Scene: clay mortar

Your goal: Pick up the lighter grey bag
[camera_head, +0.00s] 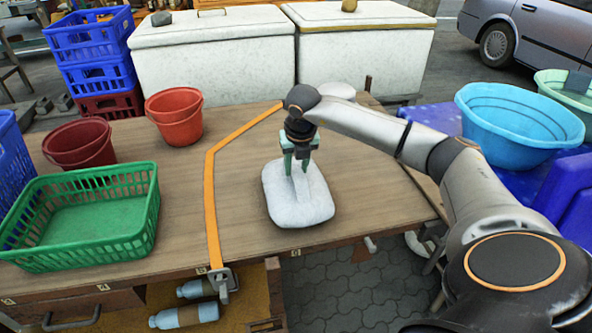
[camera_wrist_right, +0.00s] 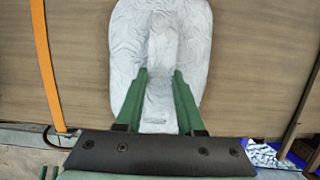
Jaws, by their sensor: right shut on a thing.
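One light grey bag (camera_head: 300,205) lies on the wooden table, right of the orange strip, near the front edge. My right gripper (camera_head: 301,168) comes down on it from above, with its green fingers shut on a raised fold of the bag's top. The right wrist view shows the light grey bag (camera_wrist_right: 163,50) under the two green fingers (camera_wrist_right: 158,88), with a ridge of it between them. The bag appears to rest on the table still. No second grey bag shows. My left gripper is not in view.
A green basket (camera_head: 150,215) and two red buckets (camera_head: 80,150) stand on the left of the table (camera_head: 240,190). A blue basin (camera_head: 515,120) stands at the right, behind my right arm. The tabletop around the bag is clear.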

